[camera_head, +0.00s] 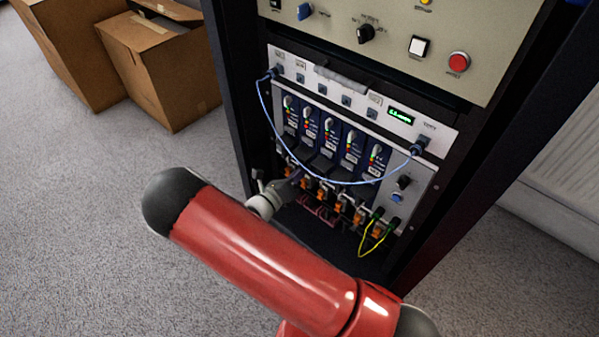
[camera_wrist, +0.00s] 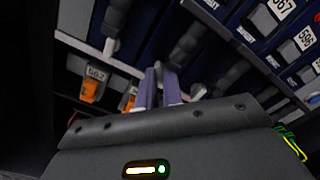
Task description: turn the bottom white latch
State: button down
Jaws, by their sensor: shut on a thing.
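The rack holds a row of dark blue modules (camera_head: 327,143) with white latches at their tops in the head view. In the wrist view, one white bottom latch (camera_wrist: 110,47) sits left of my gripper, and another (camera_wrist: 196,92) sits just right of the fingers. My gripper (camera_wrist: 160,72) has its two purple-grey fingers nearly together at the modules' lower edge, shut on a small pale part that looks like a white latch; the fingers mostly hide it. In the head view my gripper (camera_head: 297,177) reaches the lower left of the row, and the latch there is too small to make out.
A blue cable (camera_head: 345,183) hangs in front of the modules. Orange connectors (camera_head: 340,206) line the strip below, with yellow-green wires (camera_head: 372,240) at the right. Black rack posts flank the opening. Cardboard boxes (camera_head: 165,70) stand on the carpet at left.

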jog(key=shift+f+m+b, duration=0.1)
jog(key=shift+m+b, duration=0.7)
jog(key=shift+m, duration=3.7)
jog(key=c, duration=1.8)
grip_release()
jog(key=v, duration=0.8)
